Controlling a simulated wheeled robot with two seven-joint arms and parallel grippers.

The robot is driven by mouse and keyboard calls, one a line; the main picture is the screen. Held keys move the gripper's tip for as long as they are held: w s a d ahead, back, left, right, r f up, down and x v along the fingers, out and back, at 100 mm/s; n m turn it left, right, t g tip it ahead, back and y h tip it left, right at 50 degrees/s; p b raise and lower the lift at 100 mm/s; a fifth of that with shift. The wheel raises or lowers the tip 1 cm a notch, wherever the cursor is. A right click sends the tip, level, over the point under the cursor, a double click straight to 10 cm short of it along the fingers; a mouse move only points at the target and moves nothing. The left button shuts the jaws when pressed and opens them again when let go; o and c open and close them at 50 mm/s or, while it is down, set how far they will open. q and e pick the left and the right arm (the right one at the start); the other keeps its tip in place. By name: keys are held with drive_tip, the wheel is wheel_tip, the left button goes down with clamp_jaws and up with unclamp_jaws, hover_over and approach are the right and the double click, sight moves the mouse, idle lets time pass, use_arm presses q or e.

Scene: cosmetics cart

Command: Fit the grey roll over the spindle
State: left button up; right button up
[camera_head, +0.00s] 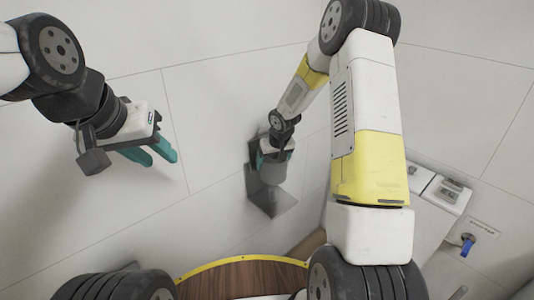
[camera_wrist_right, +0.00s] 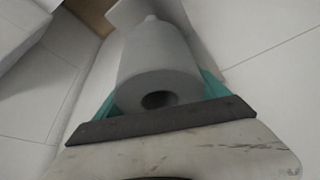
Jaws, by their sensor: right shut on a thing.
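My right gripper (camera_head: 274,164) is shut on the grey roll (camera_head: 270,177) in front of a dark grey metal plate (camera_head: 272,200) on the white panelled surface. In the right wrist view the roll (camera_wrist_right: 160,62) lies between the teal fingers, its round dark hole facing the camera. A small pale tip (camera_wrist_right: 150,18) shows at the roll's far end; I cannot tell whether it is the spindle. No spindle shows clearly in the head view.
A brown wooden round surface with a yellow rim (camera_head: 240,262) is at the bottom. White boxy fittings (camera_head: 440,192) and a blue-handled item (camera_head: 467,245) are at the right. The panelled surface between my two grippers is clear.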

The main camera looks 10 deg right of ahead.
drive_tip(key=shift+f, duration=4.5)
drive_tip(key=shift+f, duration=1.5)
drive_tip(key=o, duration=1.3)
drive_tip(key=v, duration=0.7)
drive_tip(key=shift+s+r, duration=0.2)
drive_tip(key=shift+r, duration=0.2)
drive_tip(key=shift+m, duration=0.3)
drive_tip(key=v, duration=0.3)
drive_tip(key=w+v, duration=0.1)
drive_tip(key=v, duration=0.3)
drive_tip(key=w+d+r+v, duration=0.1)
drive_tip(key=v, duration=0.3)
drive_tip(key=shift+w, duration=0.1)
drive_tip(key=s+r+t, duration=0.1)
drive_tip(key=s+r, duration=0.8)
drive_tip(key=r, duration=0.4)
drive_tip(key=s+r, duration=0.4)
drive_tip(key=s, duration=0.6)
drive_tip(key=s+a+r+m+y, duration=0.1)
drive_tip(key=s+r, duration=0.4)
drive_tip(key=s, duration=0.5)
drive_tip(key=shift+r+t, duration=0.25)
drive_tip(key=shift+t, duration=0.05)
